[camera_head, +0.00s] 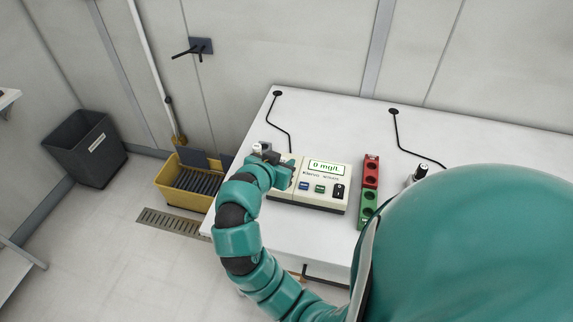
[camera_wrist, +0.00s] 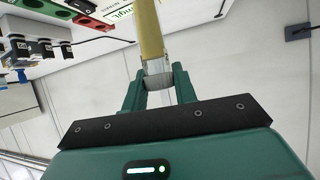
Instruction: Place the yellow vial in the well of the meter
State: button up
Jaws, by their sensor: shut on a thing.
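The yellow vial (camera_wrist: 150,36) is held between the two green fingers of my gripper (camera_wrist: 158,88) in the wrist view. The fingers are shut on its pale, clear end, and the yellow part reaches out beyond them to the top edge. In the head view, my gripper (camera_head: 272,160) is at the left end of the meter (camera_head: 316,202). The meter is a cream box on the white table, with a screen reading 0 mg/L. My gripper and wrist hide its left part, and I cannot make out the well.
A red and green block with round holes (camera_head: 368,190) stands right of the meter. A small black and white item (camera_head: 418,173) is farther right, partly behind my body. Cables lie on the white table (camera_head: 330,115). A yellow crate (camera_head: 172,190) and dark bin (camera_head: 85,150) stand left on the floor.

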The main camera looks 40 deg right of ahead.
jog(key=shift+w+d+f+b, duration=0.3)
jog(key=shift+d+f+b, duration=0.05)
jog(key=shift+f+b, duration=0.15)
jog(key=w+d+f+p, duration=0.2)
jog(key=w+f, duration=0.1)
jog(key=w+d+f+p, duration=0.2)
jog(key=w+d+f, duration=0.1)
jog(key=f, duration=0.1)
jog(key=w+d+f+p, duration=0.2)
jog(key=w+f+p, duration=0.1)
jog(key=f, duration=0.1)
jog(key=shift+w+d, duration=0.1)
jog(key=shift+d, duration=0.1)
jog(key=shift+f, duration=0.2)
jog(key=shift+f+b, duration=0.15)
jog(key=shift+b, duration=0.2)
jog(key=o, duration=1)
jog(key=shift+c, duration=0.2)
jog(key=shift+a+r, duration=0.1)
jog(key=shift+r, duration=0.15)
